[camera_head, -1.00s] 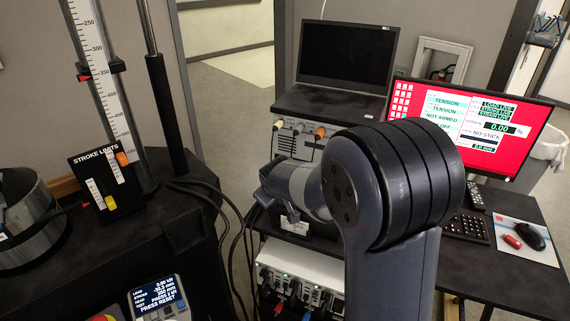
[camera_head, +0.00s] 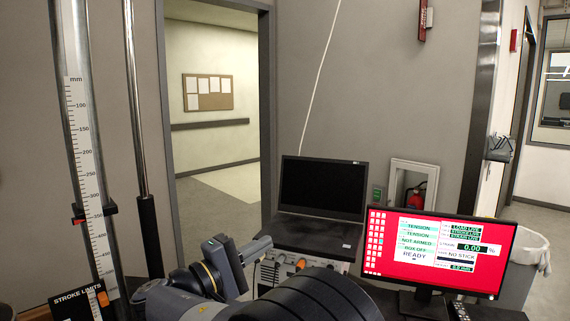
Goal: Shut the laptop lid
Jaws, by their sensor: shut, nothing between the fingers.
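The black laptop stands open, its lid (camera_head: 322,188) upright with a dark screen. Its base (camera_head: 310,236) lies flat on top of a grey instrument unit (camera_head: 288,262). My gripper (camera_head: 262,246) is just in front of and left of the laptop base's near left corner in the picture, well below the lid. Its fingers look shut and empty. I cannot tell whether they touch the base or the unit. My arm covers the lower middle of the view and hides part of the unit.
A monitor (camera_head: 437,252) with a red screen stands right of the laptop. A fire extinguisher (camera_head: 415,195) is in a wall recess behind. A tall column with a scale (camera_head: 85,160) rises at left. An open doorway lies behind, left of the laptop.

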